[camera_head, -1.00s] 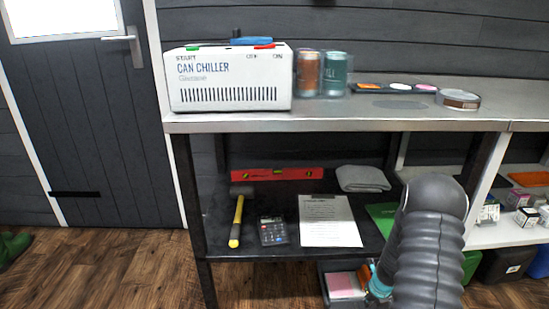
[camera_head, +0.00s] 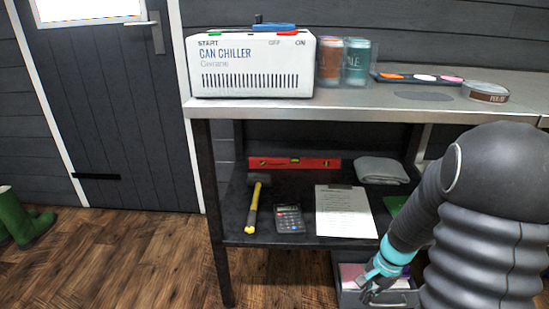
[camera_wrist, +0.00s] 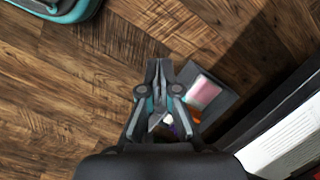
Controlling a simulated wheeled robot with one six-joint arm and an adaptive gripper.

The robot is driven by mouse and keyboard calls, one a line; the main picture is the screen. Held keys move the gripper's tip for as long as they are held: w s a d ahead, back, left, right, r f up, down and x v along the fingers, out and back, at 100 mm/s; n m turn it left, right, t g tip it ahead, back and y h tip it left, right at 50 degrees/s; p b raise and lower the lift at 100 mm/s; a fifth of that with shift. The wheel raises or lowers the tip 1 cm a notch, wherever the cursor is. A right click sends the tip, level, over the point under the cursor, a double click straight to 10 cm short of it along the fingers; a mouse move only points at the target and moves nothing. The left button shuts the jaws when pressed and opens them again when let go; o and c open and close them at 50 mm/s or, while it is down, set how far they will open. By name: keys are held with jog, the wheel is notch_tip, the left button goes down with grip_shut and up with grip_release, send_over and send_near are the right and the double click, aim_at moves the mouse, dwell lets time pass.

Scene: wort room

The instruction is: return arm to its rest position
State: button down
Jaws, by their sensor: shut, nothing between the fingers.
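My arm rises at the lower right of the head view, a ribbed dark sleeve bending down to a teal wrist. My gripper (camera_head: 368,288) points down in front of the shelf unit, beside a grey drawer-like bin (camera_head: 402,298) low under the shelf. In the wrist view my gripper (camera_wrist: 159,68) shows its two fingers together and empty, above the wooden floor. The bin (camera_wrist: 228,92) there lies below and right of the fingers and holds a pink-and-white item (camera_wrist: 203,94) and small coloured things, partly hidden by the gripper.
The steel bench (camera_head: 340,106) bears a can chiller (camera_head: 254,66), two cans and a tape roll (camera_head: 487,92). The lower shelf (camera_head: 262,236) holds a hammer, calculator (camera_head: 289,219), paper sheet (camera_head: 345,212), red level and grey cloth. Green boots (camera_head: 22,220) stand at left. Open floor lies left.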

jog(key=s+a+r+n+t+h, duration=0.1)
jog(key=s+a+r+n+t, duration=0.1)
jog(key=s+r, duration=0.3)
jog(key=s+a+r+n+t, duration=0.2)
jog(key=s+a+r+n, duration=0.1)
jog(key=r, duration=0.8)
jog(key=s+a+r+n+t+h, duration=0.1)
jog(key=s+a+r+n+t, duration=0.1)
jog(key=s+r+n, duration=0.4)
jog(key=shift+s+a+r+h, duration=0.35)
jog(key=shift+a+r, duration=0.5)
jog(key=shift+r, duration=0.65)
